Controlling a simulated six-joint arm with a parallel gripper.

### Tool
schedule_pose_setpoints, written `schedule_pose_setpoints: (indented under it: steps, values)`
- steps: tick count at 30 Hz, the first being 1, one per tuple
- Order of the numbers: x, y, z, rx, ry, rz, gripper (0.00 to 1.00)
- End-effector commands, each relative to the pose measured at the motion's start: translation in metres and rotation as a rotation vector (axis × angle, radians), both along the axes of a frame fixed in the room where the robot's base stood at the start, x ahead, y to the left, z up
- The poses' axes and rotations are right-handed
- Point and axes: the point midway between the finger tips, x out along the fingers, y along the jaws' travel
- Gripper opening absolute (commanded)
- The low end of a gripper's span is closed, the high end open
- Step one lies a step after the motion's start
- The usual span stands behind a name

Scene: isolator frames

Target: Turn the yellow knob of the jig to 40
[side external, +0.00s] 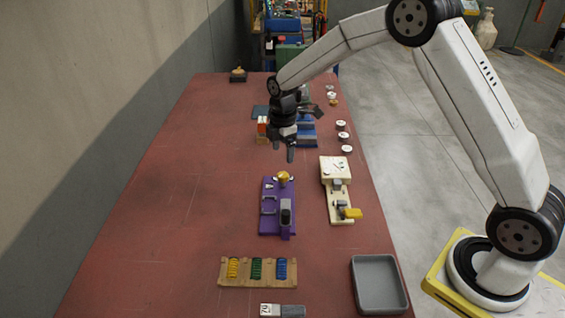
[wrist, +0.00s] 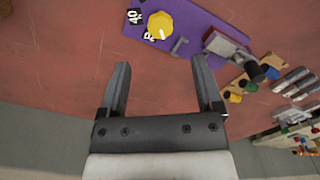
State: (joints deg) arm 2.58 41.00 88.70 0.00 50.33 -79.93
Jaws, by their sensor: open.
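The purple jig (side external: 268,222) lies on the red table, and it also shows at the top of the wrist view (wrist: 200,22). The yellow knob (side external: 283,177) is at the jig's far end. In the wrist view the knob (wrist: 157,22) is faceted with a small white mark; a "40" label (wrist: 135,16) lies to its left and another, partly readable label (wrist: 149,37) at its lower left. My gripper (side external: 290,156) is above and just beyond the knob, pointing down. In the wrist view my gripper (wrist: 160,64) is open and empty, its fingers apart from the knob.
A grey clamp (side external: 286,212) stands on the jig. A cream fixture (side external: 335,172) is to the right, a wooden spring rack (side external: 258,283) and grey tray (side external: 355,290) nearer. Blue blocks (side external: 306,133) lie behind my gripper. The table's left side is clear.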

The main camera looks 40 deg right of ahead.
Motion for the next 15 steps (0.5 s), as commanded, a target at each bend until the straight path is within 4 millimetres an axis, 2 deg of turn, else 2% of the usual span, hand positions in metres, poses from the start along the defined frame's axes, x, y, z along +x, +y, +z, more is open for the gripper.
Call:
schedule_pose_setpoints:
  steps: [8, 15]
  values:
    - [-0.001, 0.000, -0.012, 0.000, 0.002, -0.002, 0.84]
    - [-0.001, 0.000, -0.040, 0.000, 0.003, -0.003, 0.84]
